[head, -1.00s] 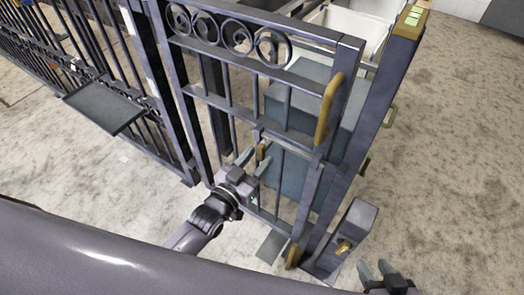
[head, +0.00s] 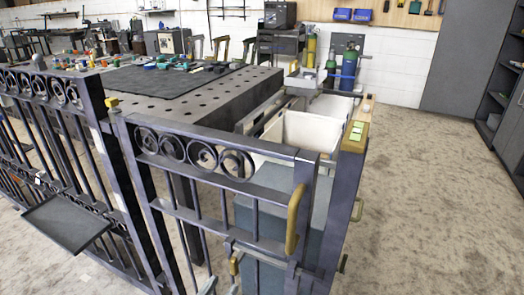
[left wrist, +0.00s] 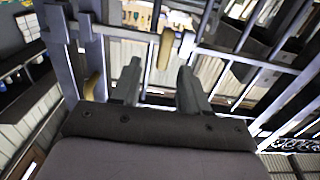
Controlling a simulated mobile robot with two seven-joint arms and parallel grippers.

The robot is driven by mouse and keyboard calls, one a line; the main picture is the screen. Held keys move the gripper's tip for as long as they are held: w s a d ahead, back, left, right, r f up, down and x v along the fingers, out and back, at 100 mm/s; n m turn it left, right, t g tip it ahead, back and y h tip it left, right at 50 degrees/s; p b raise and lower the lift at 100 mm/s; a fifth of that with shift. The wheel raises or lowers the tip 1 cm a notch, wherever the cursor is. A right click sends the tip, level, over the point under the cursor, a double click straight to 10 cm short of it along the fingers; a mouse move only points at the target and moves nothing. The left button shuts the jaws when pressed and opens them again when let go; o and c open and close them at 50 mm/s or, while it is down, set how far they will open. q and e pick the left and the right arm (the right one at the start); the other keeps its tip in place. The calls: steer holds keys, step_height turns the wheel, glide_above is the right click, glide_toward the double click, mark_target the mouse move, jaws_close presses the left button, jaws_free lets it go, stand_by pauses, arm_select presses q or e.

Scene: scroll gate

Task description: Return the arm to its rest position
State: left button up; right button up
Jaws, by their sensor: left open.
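The scroll gate (head: 222,185) stands in the middle of the head view, a dark metal frame with a row of scrolls along its top. It carries a tall brass handle (head: 296,218) on its right side and a smaller brass piece (head: 234,264) lower down. My left gripper (head: 208,287) barely shows at the bottom edge of the head view, near the gate's bars. In the left wrist view my left gripper (left wrist: 158,78) is open with nothing between its fingers. A brass piece (left wrist: 165,48) and bars show beyond the fingertips. My right gripper is out of view.
A dark fence with a tray-like shelf (head: 66,223) stands at the left. A perforated work table (head: 205,100) and white bins (head: 300,132) lie behind the gate. The floor at the right (head: 430,200) is clear.

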arm_select(q)
steer(key=s+a+g+y+p, duration=0.2)
steer(key=s+a+g+p, duration=0.1)
steer(key=s, duration=0.4)
steer(key=s+a+r+n+g+y+p, duration=0.1)
steer(key=s+a+g+p, duration=0.2)
steer(key=s, duration=0.5)
steer(key=a+p, duration=0.1)
steer(key=p, duration=0.1)
steer(key=shift+a+r+n+y+p, duration=0.15)
steer(key=shift+a+n+y+p, duration=0.15)
steer(key=shift+y+p, duration=0.1)
stand_by(0.7)
